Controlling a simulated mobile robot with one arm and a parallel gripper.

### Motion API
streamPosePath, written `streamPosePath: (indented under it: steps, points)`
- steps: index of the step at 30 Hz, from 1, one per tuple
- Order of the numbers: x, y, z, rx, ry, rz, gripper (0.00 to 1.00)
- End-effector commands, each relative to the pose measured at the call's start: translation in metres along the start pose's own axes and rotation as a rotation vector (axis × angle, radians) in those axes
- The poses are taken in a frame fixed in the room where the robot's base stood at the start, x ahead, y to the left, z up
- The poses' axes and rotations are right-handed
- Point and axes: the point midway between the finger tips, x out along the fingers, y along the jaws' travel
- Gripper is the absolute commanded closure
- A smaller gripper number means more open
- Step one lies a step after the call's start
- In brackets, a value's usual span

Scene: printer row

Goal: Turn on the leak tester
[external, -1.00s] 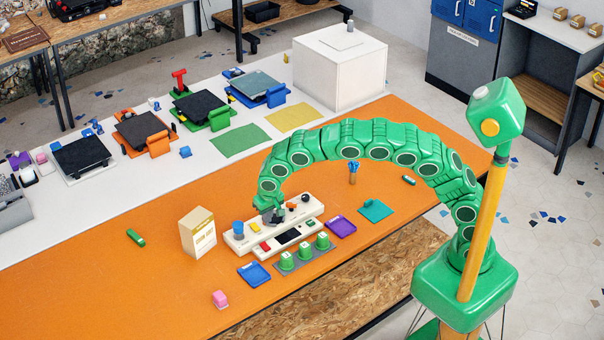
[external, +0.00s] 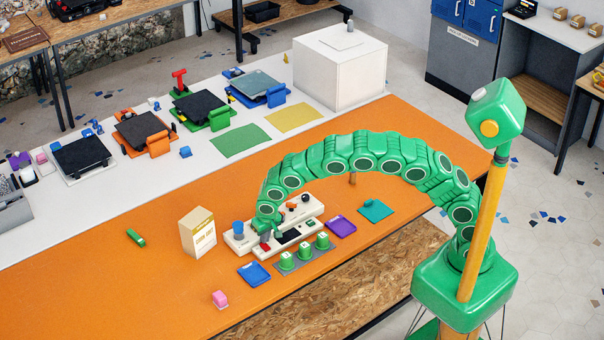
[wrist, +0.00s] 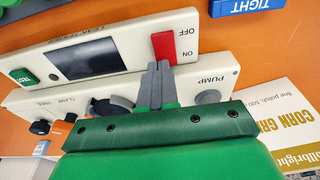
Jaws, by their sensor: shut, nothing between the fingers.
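The leak tester is a low cream box with a dark screen, a green TEST button and a red rocker switch. In the wrist view, its cream face (wrist: 128,50) fills the upper part, and the red switch (wrist: 163,48) sits at its right end beside the OFF and ON marks. The leak tester (external: 291,238) stands on the orange table in the external view. My gripper (wrist: 155,70) is shut and empty, its grey fingertips at the ON-side end of the switch; I cannot tell if they touch. In the external view my gripper (external: 264,236) is low over the switch end.
A second cream panel (wrist: 188,82) marked PUMP, with knobs, lies under my fingers. A corn box (external: 198,232) stands to the left. Green-topped blocks (external: 304,251), a blue tray (external: 254,274) and a purple tray (external: 341,226) lie close by.

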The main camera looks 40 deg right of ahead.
Motion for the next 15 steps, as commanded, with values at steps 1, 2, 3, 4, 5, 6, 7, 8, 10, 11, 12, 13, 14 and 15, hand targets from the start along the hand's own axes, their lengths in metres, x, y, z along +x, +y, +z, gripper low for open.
streamPosePath:
  steps: [1, 2, 3, 4, 5, 6, 7, 8, 10, 11, 12, 13, 14, 15]
  points:
    - [-0.0001, 0.0, 0.0, 0.0, 0.0, 0.0, 1.0]
    - [-0.0001, 0.0001, 0.0, 0.0, 0.0, 0.0, 1.0]
    - [0.0, 0.0, -0.0001, 0.0, 0.0, 0.0, 1.0]
    - [0.0001, -0.0001, -0.0002, 0.0, -0.002, 0.0, 1.0]
    - [0.0003, -0.0001, -0.0003, 0.001, -0.004, 0.0, 1.0]
    - [0.001, -0.0003, -0.0006, 0.001, -0.011, 0.0, 1.0]
    - [0.0018, -0.0004, -0.0009, 0.002, -0.017, 0.0, 1.0]
    - [0.0026, -0.0005, -0.0013, 0.002, -0.026, -0.001, 1.0]
    - [0.005, -0.0007, -0.0022, 0.001, -0.052, 0.0, 1.0]
    - [0.0061, -0.0005, -0.0023, 0.001, -0.066, 0.001, 1.0]
    - [0.0075, -0.0005, -0.0028, 0.002, -0.085, 0.002, 1.0]
    - [0.0064, -0.0005, -0.0022, 0.001, -0.081, 0.002, 1.0]
    - [0.0065, -0.0002, -0.0018, 0.0, -0.08, 0.003, 1.0]
    - [0.0067, -0.0001, -0.0016, 0.0, -0.08, 0.003, 1.0]
